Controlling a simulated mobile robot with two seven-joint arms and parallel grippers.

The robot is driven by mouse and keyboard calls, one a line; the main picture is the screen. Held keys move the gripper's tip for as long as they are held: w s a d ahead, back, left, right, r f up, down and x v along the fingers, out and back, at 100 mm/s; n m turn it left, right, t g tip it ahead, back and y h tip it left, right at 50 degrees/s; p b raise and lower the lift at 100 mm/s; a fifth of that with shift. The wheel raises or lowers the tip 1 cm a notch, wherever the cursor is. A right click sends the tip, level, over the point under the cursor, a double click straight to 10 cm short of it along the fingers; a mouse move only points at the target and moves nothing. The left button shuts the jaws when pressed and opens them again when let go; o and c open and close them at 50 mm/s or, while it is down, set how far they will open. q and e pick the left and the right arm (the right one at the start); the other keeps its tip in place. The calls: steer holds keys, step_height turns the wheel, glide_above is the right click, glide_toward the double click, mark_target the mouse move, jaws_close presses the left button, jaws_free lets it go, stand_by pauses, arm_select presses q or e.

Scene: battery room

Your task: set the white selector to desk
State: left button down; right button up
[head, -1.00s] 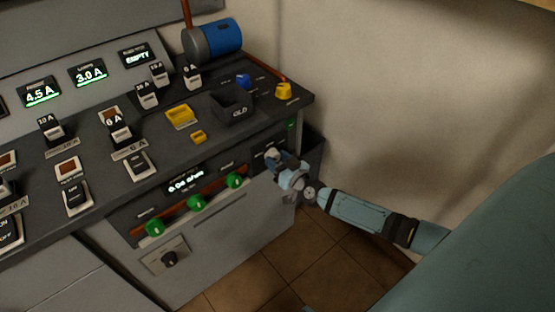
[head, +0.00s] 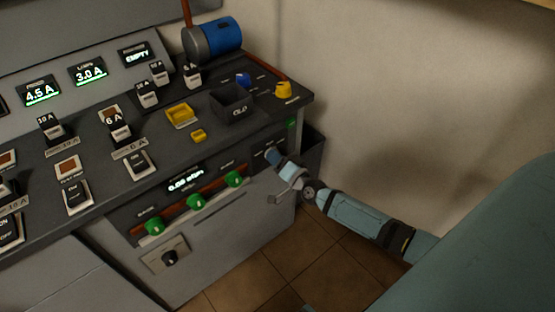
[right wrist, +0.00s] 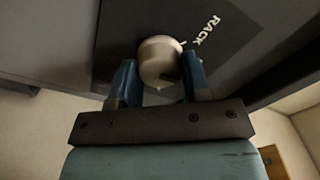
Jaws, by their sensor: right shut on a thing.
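The white selector (right wrist: 158,62) is a round pale knob on a dark plate (right wrist: 118,38) in the right wrist view. The word RACK shows on the plate beside the knob; no desk label is readable. My right gripper (right wrist: 157,82) has a blue finger on each side of the knob and is shut on it. In the head view my right gripper (head: 274,157) is at the right end of the console's front, and it mostly hides the selector there. My left gripper is not in view.
Three green knobs (head: 196,203) sit along a red-brown rail left of my right gripper. A black knob (head: 170,257) is lower left. Above are an open dark box (head: 232,108) and a yellow knob (head: 284,90). A wall stands close on the right.

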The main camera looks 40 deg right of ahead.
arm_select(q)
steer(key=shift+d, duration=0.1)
arm_select(e)
steer(key=shift+m, duration=0.5)
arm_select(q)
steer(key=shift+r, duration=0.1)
arm_select(e)
steer(key=o, duration=0.9)
arm_select(q)
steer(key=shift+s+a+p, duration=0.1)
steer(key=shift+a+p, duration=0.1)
steer(key=shift+p, duration=0.5)
arm_select(e)
steer(key=s, duration=0.9)
steer(key=s+d, duration=0.1)
steer(key=s, duration=0.3)
steer(key=shift+s, duration=0.4)
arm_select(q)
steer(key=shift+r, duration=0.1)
